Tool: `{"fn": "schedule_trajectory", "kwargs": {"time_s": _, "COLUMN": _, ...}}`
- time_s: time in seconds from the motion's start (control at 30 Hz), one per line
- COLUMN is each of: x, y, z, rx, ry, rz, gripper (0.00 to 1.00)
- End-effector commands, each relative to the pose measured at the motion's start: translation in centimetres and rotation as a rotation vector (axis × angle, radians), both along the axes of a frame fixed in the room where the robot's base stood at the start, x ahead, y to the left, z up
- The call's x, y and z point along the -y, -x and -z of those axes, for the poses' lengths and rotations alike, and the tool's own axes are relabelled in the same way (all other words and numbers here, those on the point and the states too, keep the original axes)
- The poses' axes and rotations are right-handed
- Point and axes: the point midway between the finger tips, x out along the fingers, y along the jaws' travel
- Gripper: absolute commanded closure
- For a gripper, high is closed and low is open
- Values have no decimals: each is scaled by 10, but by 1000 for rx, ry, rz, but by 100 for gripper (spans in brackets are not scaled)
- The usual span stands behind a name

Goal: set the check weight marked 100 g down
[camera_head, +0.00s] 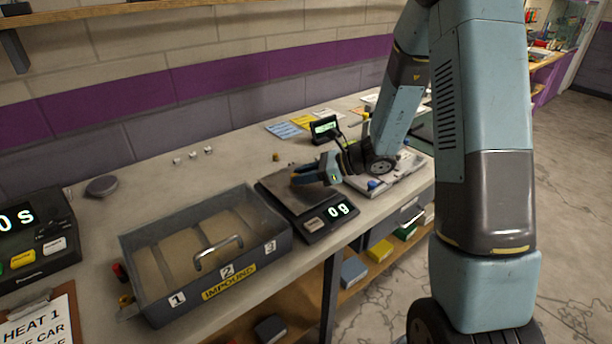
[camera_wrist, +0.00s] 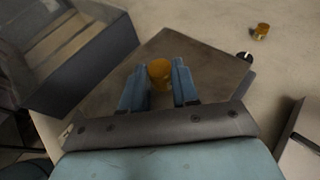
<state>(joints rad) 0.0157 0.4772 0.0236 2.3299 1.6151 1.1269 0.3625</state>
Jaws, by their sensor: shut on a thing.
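My gripper (camera_head: 303,177) is over the scale (camera_head: 318,224) in the head view, its fingers pointing left. In the wrist view, my gripper (camera_wrist: 159,80) is shut on a small brass weight (camera_wrist: 159,71), which sits between the blue fingertips. No marking can be read on it. The dark scale plate (camera_wrist: 208,62) lies beneath the weight. The scale display (camera_head: 341,209) reads 0 g. A second small brass weight (camera_head: 276,156) stands on the bench behind the scale; it also shows in the wrist view (camera_wrist: 262,31).
A small green display (camera_head: 323,127) and coloured cards (camera_head: 301,122) are behind. Small white cubes (camera_head: 193,155) lie on the bench (camera_head: 150,185).

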Motion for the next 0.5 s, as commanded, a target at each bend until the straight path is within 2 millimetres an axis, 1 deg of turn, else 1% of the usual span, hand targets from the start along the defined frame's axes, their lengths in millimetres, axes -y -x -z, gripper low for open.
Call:
{"fn": "schedule_trajectory", "kwargs": {"time_s": 0.33, "x": 0, "y": 0, "z": 3, "rx": 0, "ry": 0, "rz": 1, "gripper": 100}}
{"fn": "schedule_trajectory", "kwargs": {"time_s": 0.37, "x": 0, "y": 0, "z": 3, "rx": 0, "ry": 0, "rz": 1, "gripper": 68}}
{"fn": "schedule_trajectory", "kwargs": {"time_s": 0.5, "x": 1, "y": 0, "z": 2, "rx": 0, "ry": 0, "rz": 1, "gripper": 54}}
